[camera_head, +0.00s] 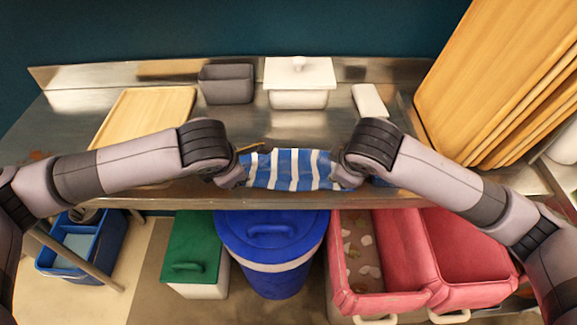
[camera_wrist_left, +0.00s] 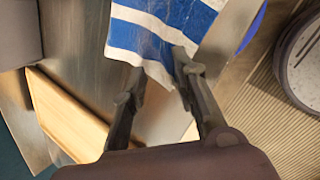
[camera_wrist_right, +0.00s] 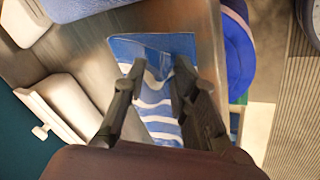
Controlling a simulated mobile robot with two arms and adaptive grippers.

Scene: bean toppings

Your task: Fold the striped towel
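The blue-and-white striped towel (camera_head: 290,169) lies near the front edge of the steel table, between my two grippers. It looks slightly rippled. My left gripper (camera_head: 238,176) is at its left end; in the left wrist view a towel corner (camera_wrist_left: 150,40) reaches between the parted fingertips (camera_wrist_left: 160,62). My right gripper (camera_head: 347,174) is over its right end; in the right wrist view the towel (camera_wrist_right: 158,95) shows between and beyond the parted fingertips (camera_wrist_right: 159,64), with a raised ripple there. Whether the fingers touch the cloth is unclear.
A wooden board (camera_head: 145,118) lies at the left. A dark container (camera_head: 227,84), a white lidded box (camera_head: 299,85) and a small white block (camera_head: 370,101) stand behind. Wooden trays (camera_head: 495,75) lean at the right. Bare steel (camera_head: 290,128) lies behind the towel. Bins are below.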

